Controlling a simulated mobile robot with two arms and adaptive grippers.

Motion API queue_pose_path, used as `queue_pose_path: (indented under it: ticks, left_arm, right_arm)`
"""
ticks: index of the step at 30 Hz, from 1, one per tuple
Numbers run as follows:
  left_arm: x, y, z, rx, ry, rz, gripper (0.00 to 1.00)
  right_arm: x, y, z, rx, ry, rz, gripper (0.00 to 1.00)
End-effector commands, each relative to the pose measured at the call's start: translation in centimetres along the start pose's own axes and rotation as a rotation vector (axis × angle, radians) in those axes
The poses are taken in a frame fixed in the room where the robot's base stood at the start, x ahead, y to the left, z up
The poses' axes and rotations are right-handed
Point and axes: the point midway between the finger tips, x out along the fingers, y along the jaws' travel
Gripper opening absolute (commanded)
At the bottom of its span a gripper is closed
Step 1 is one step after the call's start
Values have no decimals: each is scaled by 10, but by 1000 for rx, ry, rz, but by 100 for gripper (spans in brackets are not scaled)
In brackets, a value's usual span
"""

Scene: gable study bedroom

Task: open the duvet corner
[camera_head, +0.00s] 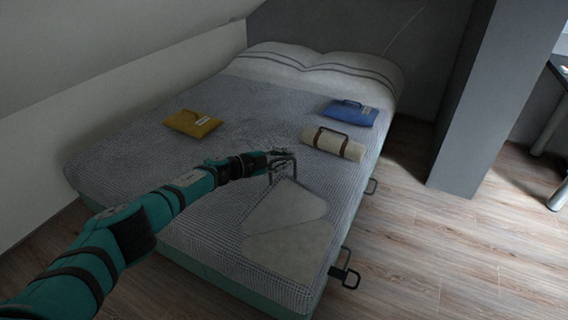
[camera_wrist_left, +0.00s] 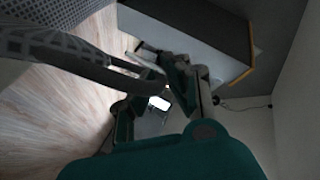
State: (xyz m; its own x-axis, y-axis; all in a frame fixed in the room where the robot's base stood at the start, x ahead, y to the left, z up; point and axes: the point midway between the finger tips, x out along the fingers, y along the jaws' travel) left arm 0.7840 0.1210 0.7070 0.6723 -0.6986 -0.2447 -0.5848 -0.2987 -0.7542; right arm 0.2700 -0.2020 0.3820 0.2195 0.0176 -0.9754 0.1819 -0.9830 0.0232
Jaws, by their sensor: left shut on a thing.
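The duvet (camera_head: 240,125) is a grey checked cover over the bed. Its near right part is folded back, showing a pale underside (camera_head: 290,232) as two flat panels that meet at a crease. My left gripper (camera_head: 283,168) is at the top tip of this folded part, shut on the duvet corner. The pinched cloth itself is mostly hidden by the fingers. In the left wrist view, checked duvet cloth (camera_wrist_left: 35,38) shows at the upper left, beside a dark finger. My right gripper is in neither view.
On the bed lie a yellow folder (camera_head: 193,123), a blue bundle (camera_head: 350,113) and a cream roll with a brown strap (camera_head: 333,144). White striped pillows (camera_head: 320,70) are at the head. Dark handles (camera_head: 345,270) stick out from the bed's right side. A grey pillar (camera_head: 485,100) stands right; the wooden floor (camera_head: 450,260) is clear.

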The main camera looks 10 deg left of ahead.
Motion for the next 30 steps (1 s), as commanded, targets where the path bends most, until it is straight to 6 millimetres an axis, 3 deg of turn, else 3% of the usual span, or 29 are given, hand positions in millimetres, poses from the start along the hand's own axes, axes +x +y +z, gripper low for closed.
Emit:
queue_pose_path:
  ticks: [14, 15, 20, 30]
  left_arm:
    - [0, -1, 2, 2, -2, 0, 0]
    - [0, 0, 2, 2, -2, 0, 14]
    - [1, 0, 2, 1, -1, 0, 34]
    - [-2, 0, 2, 1, -1, 0, 34]
  right_arm:
    - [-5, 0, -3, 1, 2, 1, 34]
    - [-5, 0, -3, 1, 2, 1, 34]
    - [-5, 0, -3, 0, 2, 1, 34]
    - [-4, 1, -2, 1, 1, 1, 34]
